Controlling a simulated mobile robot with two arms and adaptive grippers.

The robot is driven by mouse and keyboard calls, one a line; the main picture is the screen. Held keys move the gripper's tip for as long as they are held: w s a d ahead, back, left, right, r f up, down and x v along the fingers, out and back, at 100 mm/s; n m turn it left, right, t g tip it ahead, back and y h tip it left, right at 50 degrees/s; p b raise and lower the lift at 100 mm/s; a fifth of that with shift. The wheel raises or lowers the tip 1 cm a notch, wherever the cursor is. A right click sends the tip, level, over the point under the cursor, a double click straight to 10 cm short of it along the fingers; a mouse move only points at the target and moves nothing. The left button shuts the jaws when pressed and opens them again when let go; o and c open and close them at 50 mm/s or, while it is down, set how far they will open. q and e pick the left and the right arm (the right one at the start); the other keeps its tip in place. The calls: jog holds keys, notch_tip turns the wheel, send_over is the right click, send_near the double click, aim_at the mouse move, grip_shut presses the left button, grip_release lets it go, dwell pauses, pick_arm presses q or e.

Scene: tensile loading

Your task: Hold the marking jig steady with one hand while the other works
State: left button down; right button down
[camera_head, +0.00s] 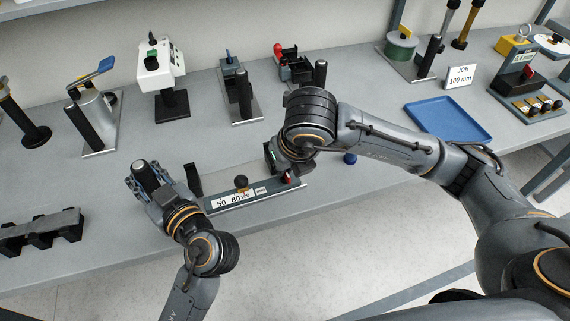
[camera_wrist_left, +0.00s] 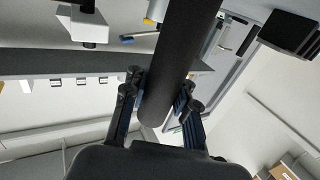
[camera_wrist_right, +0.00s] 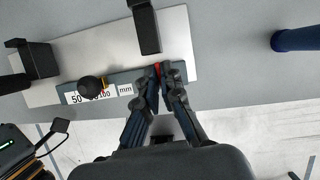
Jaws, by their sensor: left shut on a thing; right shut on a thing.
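The marking jig is a pale plate with a dark rail (camera_head: 222,202) along its front edge. The rail carries a white scale label (camera_wrist_right: 105,93) and a black knob (camera_head: 241,182), also in the right wrist view (camera_wrist_right: 90,88). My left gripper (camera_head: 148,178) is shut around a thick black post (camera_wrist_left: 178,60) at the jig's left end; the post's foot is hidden. My right gripper (camera_wrist_right: 166,72) is shut on a small red piece (camera_wrist_right: 157,69) at the rail's right end. The red piece also shows in the head view (camera_head: 288,178), partly covered by the fingers.
Dark blocks (camera_wrist_right: 36,60) and (camera_wrist_right: 146,28) stand on the jig plate. Behind are a white box on a stand (camera_head: 162,66) and other fixtures. A blue tray (camera_head: 447,121) lies at the right, a notched black rack (camera_head: 40,232) at the left. The table's front edge is close.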

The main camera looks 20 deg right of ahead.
pick_arm(q)
jog(key=shift+d, duration=0.35)
pick_arm(e)
jog(key=shift+s+a+m, duration=0.2)
jog(key=shift+a+m, duration=0.25)
jog(key=shift+m, duration=0.05)
pick_arm(q)
jog(key=shift+a, duration=0.1)
pick_arm(e)
jog(key=c, duration=1.5)
grip_release()
jog(key=shift+w+h, duration=0.1)
jog(key=shift+h, duration=0.2)
jog(key=shift+d, duration=0.15)
pick_arm(q)
jog(key=shift+a, duration=0.15)
pick_arm(e)
jog(key=shift+v, duration=5.95)
